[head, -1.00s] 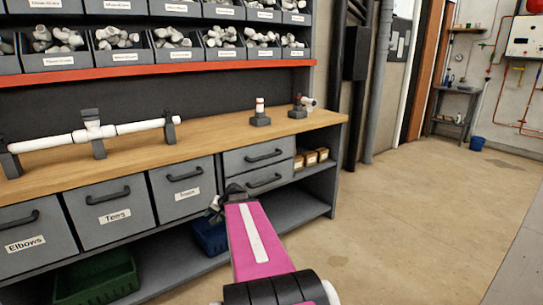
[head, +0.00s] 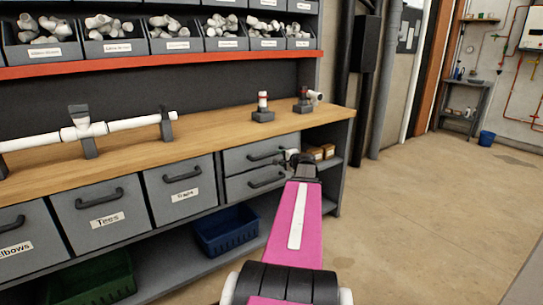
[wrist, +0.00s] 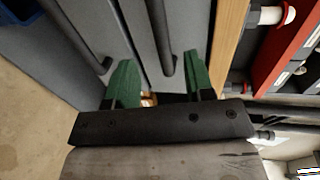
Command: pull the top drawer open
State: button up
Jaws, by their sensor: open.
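The top drawer (head: 240,161) is the upper of two stacked grey drawers under the wooden worktop, and it looks closed. Its dark bar handle (head: 265,154) runs across the front. My gripper (head: 293,156) is at the right end of that handle in the head view. In the wrist view my gripper (wrist: 158,62) is open, with green fingers on either side of the line of the top handle (wrist: 158,30). Whether they touch it I cannot tell. The lower drawer's handle (wrist: 85,38) lies outside the fingers. My arm hides part of the cabinet's right side.
The wooden worktop (head: 200,137) is above, with a white pipe assembly (head: 85,131) and small fittings on it. Small boxes (head: 328,151) sit on the shelf right of the drawers. A blue bin (head: 226,232) is below. The floor to the right is clear.

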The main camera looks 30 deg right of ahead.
aim_at(272, 155)
jog(key=x, duration=0.9)
jog(key=shift+w+a, duration=0.1)
jog(key=shift+w, duration=0.25)
jog(key=shift+c, duration=0.3)
grip_shut()
